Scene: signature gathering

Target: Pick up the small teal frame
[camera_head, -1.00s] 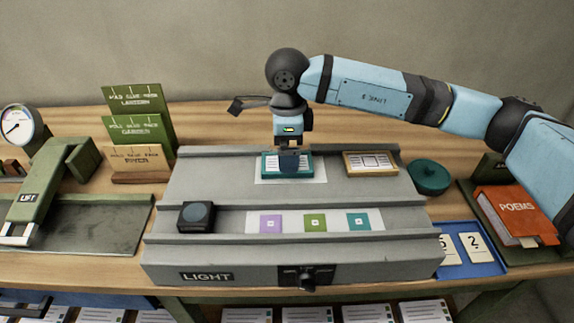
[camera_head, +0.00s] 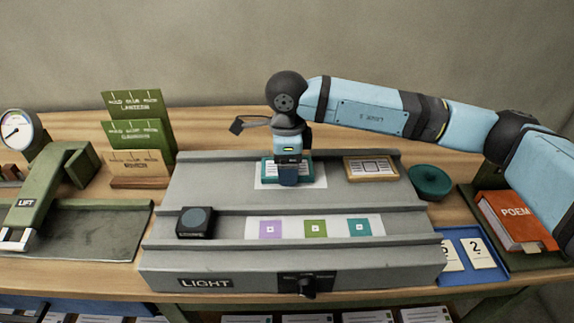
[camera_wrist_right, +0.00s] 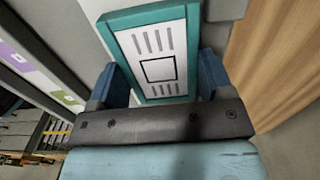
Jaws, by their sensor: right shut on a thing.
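The small teal frame (camera_head: 268,171) holds a white card with a dark square outline. It is at the upper middle of the grey light table, over a white sheet. My right gripper (camera_head: 287,178) comes down over its middle, shut on it, and hides part of it. In the right wrist view the teal frame (camera_wrist_right: 139,50) is between the two blue fingers (camera_wrist_right: 160,84). I cannot tell whether the frame touches the surface. My left gripper is not in view.
The grey light table (camera_head: 330,202) also bears a wooden frame (camera_head: 371,168), a dark block (camera_head: 195,221) and a strip of coloured squares (camera_head: 315,228). The green lift (camera_head: 38,190) is at left.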

